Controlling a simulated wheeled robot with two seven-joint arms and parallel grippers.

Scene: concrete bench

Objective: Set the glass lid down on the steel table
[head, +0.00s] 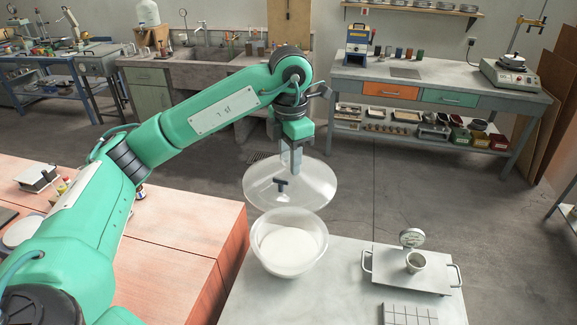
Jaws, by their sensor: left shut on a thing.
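The clear glass lid (314,190) with a dark knob hangs in my left gripper (292,170), above and behind the bowl. The gripper points down and is shut on the lid; I cannot tell exactly where the fingers hold it. A translucent bowl (289,245) with white contents stands at the back left of the pale grey steel table (335,292). The lid's near edge overlaps the bowl's rim in the picture, but the lid looks clear of it. My right gripper is not in view.
A metal tray (385,275) with handles stands on the table's right, with a dial gauge (411,238) and a small cup (416,262). A gridded plate (408,314) lies at the front right. Bare tabletop shows between bowl and tray. A reddish bench (190,245) adjoins left.

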